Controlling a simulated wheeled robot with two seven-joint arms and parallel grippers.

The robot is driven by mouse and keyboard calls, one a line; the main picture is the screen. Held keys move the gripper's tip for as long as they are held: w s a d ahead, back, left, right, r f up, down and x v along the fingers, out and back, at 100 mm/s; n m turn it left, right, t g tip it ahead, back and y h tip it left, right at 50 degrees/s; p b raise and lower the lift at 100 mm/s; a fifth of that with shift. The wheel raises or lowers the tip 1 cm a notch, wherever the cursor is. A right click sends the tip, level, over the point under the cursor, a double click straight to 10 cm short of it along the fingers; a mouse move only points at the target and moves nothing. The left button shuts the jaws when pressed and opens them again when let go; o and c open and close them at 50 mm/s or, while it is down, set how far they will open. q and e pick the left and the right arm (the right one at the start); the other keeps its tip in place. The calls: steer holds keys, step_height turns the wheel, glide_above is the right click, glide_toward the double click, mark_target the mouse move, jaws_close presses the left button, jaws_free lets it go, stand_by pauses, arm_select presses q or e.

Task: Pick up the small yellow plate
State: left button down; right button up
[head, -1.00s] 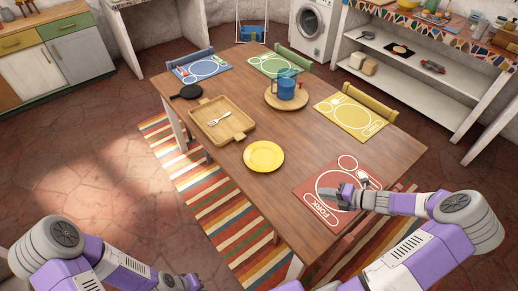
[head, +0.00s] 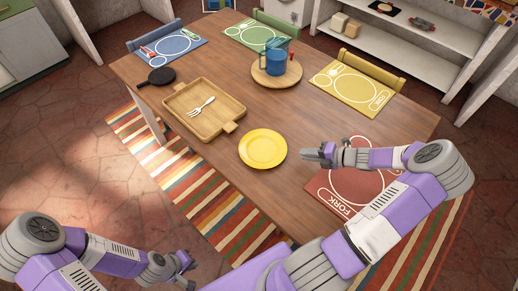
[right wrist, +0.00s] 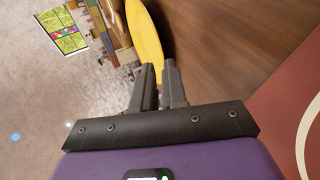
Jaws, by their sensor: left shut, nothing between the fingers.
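The small yellow plate (head: 262,149) lies flat on the wooden table, right of the tray. My right gripper (head: 312,154) is just right of the plate, apart from it, pointing left. In the right wrist view its fingers (right wrist: 160,86) show a narrow gap with nothing between them. The plate (right wrist: 146,40) appears there edge-on beyond the fingertips. My left gripper (head: 188,270) is shut and empty, low at the left, off the table's near side.
A wooden tray (head: 235,104) with a fork (head: 202,106) sits left of the plate. A blue mug (head: 273,62) stands on a round board behind it. A red placemat (head: 325,184) lies under my right arm. Bare tabletop surrounds the plate.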

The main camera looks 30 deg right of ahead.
mark_target(287, 152)
steer(key=shift+w+a+f, duration=0.1)
steer(key=shift+w+f, duration=0.15)
steer(key=shift+f, duration=0.1)
steer(key=b+x, duration=0.3)
steer(key=x, duration=0.3)
steer(key=shift+w+a, duration=0.1)
steer(key=shift+a, duration=0.05)
steer(key=shift+w+a, duration=0.2)
steer(key=shift+w, duration=0.15)
jaws_close()
